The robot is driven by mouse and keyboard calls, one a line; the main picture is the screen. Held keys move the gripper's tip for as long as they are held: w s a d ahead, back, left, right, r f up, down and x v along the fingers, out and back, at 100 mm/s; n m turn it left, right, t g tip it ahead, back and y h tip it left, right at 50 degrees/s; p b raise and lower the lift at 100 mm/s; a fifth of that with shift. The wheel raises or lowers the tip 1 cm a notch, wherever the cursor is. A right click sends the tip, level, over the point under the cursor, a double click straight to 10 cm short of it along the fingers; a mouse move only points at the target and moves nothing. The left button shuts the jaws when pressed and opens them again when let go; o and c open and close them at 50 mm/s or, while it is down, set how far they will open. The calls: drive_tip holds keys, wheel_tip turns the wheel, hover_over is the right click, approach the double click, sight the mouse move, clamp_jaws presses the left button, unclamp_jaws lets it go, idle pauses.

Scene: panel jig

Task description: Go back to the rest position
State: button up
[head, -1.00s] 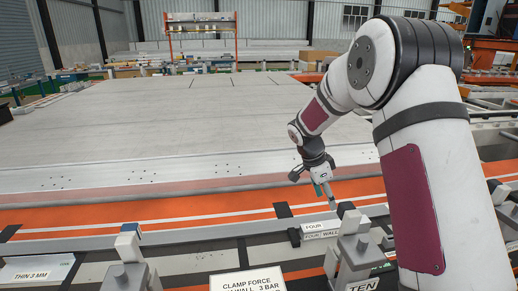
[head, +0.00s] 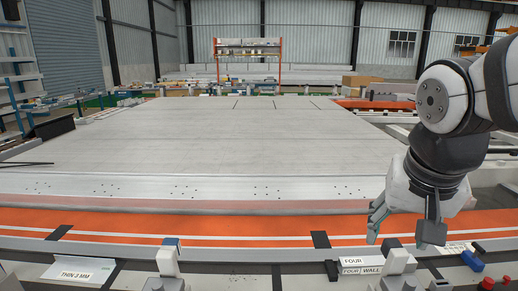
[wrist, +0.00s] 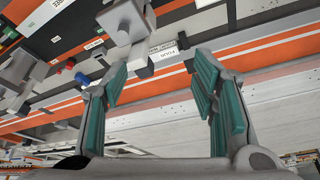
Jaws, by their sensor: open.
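My gripper (head: 405,222) is at the right of the head view, in front of the orange strip, with my arm folded above it. In the wrist view my gripper (wrist: 158,95) shows its two teal-padded fingers spread well apart. Nothing is between them. The fingers are clear of the jig parts seen beyond them.
A large pale panel (head: 230,140) fills the middle. Along the near edge stand grey clamps (head: 168,265), a block labelled FOUR WALL (head: 362,265) and a THIN 3 MM plate (head: 78,271). A shelf rack (head: 248,60) stands far back.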

drive_tip(key=s+a+n+p, duration=0.1)
drive_tip(key=s+n, duration=0.1)
drive_tip(key=s, duration=0.4)
drive_tip(key=s+a+f+n+y+p, duration=0.1)
drive_tip(key=s+n, duration=0.1)
drive_tip(key=s, duration=0.4)
drive_tip(key=shift+s+a+f+n, duration=0.2)
drive_tip(key=shift+s+a+n, duration=0.1)
drive_tip(key=shift+s+n, duration=0.1)
drive_tip(key=shift+c, duration=0.3)
